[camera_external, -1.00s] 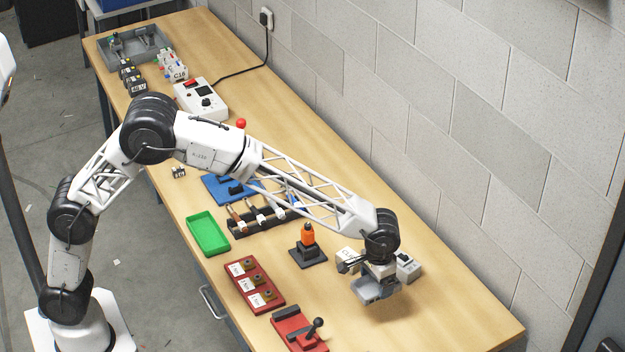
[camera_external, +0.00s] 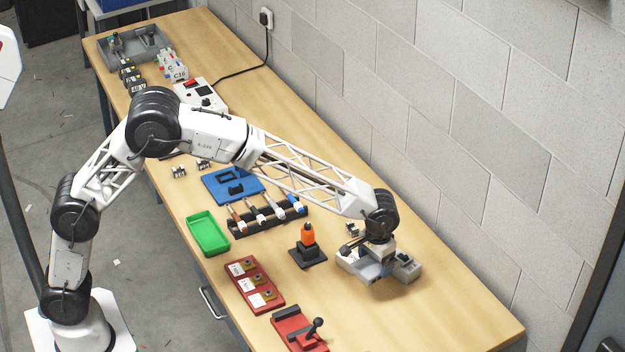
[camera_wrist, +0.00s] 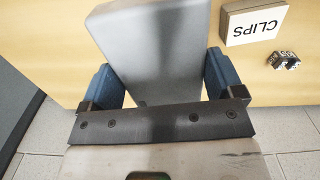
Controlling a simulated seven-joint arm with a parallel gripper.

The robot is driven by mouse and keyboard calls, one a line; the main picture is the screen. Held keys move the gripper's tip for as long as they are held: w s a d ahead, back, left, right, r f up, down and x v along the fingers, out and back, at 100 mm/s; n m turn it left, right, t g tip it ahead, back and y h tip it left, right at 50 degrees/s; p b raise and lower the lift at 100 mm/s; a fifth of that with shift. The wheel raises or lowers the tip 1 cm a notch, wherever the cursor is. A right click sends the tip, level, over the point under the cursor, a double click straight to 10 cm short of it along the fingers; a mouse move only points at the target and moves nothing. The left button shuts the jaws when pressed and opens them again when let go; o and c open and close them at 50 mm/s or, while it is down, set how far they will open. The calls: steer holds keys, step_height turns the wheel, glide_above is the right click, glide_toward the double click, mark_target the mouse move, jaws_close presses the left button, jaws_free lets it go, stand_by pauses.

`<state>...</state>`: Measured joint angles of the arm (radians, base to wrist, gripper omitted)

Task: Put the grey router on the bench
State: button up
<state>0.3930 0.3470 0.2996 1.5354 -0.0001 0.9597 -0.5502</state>
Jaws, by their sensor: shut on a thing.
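My gripper (camera_wrist: 160,88) is shut on a grey box-shaped thing, which I take for the grey router (camera_wrist: 155,45); its blue fingers are on either side of it. In the external view the router (camera_external: 368,270) is under my gripper (camera_external: 379,256), over the near right part of the bench (camera_external: 440,305). My wrist hides part of it. I cannot tell whether its underside touches the bench.
A white box marked CLIPS (camera_wrist: 255,22) and a small dark part (camera_wrist: 284,60) lie close by. An orange-topped stand (camera_external: 308,240) is to the left, a red rack (camera_external: 254,285) nearer. The front right of the bench is clear.

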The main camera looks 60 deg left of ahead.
steer(key=w+a+n, duration=0.3)
steer(key=a, duration=0.9)
steer(key=w+a+n, duration=0.2)
steer(key=w+a, duration=0.2)
steer(key=a, duration=0.8)
steer(key=w+a+n, duration=0.3)
steer(key=a, duration=0.9)
steer(key=s+a+n, duration=0.3)
steer(key=a+n, duration=0.1)
steer(key=a, duration=1.5)
steer(key=s+a+n, duration=0.2)
steer(key=a+n, duration=0.2)
steer(key=a, duration=1.5)
steer(key=shift+s+a+r, duration=0.15)
steer(key=shift+s+a, duration=0.25)
steer(key=shift+f, duration=3.15)
steer(key=shift+f, duration=0.1)
steer(key=shift+f, duration=1.75)
